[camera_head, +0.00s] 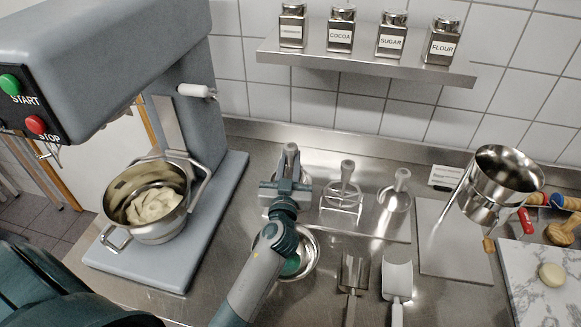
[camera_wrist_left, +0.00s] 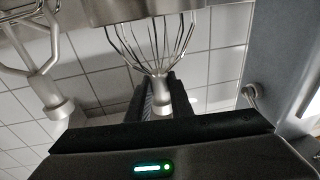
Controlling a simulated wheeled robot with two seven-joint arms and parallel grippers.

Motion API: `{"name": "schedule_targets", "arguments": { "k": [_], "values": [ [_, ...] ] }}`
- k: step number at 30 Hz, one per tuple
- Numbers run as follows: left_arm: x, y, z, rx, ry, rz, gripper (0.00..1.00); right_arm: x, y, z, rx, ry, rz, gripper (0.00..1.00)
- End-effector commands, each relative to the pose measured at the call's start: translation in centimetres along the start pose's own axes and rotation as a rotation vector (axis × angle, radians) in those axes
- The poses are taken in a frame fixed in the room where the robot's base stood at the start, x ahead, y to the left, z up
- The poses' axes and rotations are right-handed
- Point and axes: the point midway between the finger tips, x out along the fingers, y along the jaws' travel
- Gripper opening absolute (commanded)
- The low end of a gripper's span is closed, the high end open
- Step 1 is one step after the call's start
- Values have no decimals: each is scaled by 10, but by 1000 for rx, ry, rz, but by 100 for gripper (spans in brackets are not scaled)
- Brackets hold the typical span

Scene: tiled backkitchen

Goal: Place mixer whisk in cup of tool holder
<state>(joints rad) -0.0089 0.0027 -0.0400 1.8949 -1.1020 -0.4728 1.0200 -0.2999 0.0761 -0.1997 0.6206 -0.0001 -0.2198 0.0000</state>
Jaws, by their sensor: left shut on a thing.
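The mixer whisk (camera_wrist_left: 150,45) is a wire cage with a metal hub, held at its hub between the fingers of my left gripper (camera_wrist_left: 155,98). In the head view my left gripper (camera_head: 287,172) is over the left end of the steel tool holder (camera_head: 375,231), and it largely hides the whisk. In the left wrist view the wires run up behind a metal edge at the top of the picture; I cannot tell whether they are inside a cup. Two other mixer tools, a flat beater (camera_head: 342,193) and a domed one (camera_head: 395,192), stand on the holder. My right gripper does not show.
The mixer (camera_head: 190,200) with its bowl (camera_head: 148,231) of dough stands left. A small bowl (camera_head: 309,262) is partly behind my left arm. Two scoops (camera_head: 397,278) lie in front of the holder. A shelf (camera_head: 365,62) with jars hangs above.

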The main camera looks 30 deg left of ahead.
Motion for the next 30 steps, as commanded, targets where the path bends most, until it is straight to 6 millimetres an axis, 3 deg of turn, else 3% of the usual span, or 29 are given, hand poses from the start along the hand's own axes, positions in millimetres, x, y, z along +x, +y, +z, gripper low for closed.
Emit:
{"name": "schedule_targets", "arguments": {
  "k": [7, 21, 22, 24, 30],
  "values": [
    [-2, 0, 25, 0, -1, 0, 0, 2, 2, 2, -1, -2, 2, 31],
    [-2, 0, 30, -1, 1, 1, 0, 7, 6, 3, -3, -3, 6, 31],
    [-3, 0, 30, 0, 0, 1, 22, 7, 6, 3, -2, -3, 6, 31],
    [-2, 0, 30, 0, -1, 1, 38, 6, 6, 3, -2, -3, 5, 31],
    [-2, 0, 30, 0, -1, 1, 38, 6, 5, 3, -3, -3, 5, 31]
  ]
}}
